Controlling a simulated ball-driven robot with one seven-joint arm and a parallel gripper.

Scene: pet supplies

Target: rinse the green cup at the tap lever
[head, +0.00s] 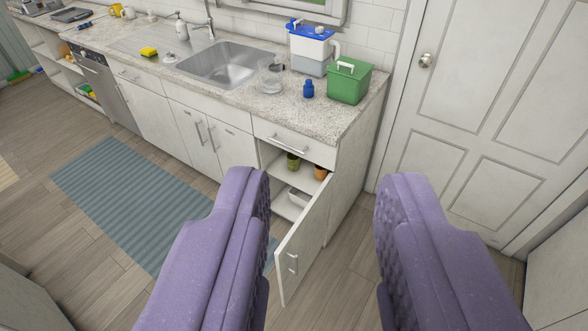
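A small olive-green cup (293,161) stands on the upper shelf inside the open cabinet at the right end of the counter. My gripper (322,185) shows as two purple padded fingers spread wide apart. It is open and empty, above the floor in front of the cabinet, apart from the cup. The left finger's tip appears just left of the cabinet opening.
The cabinet door (304,238) stands open toward me. An orange cup (320,172) is beside the green one. A mat (125,190) lies on open floor.

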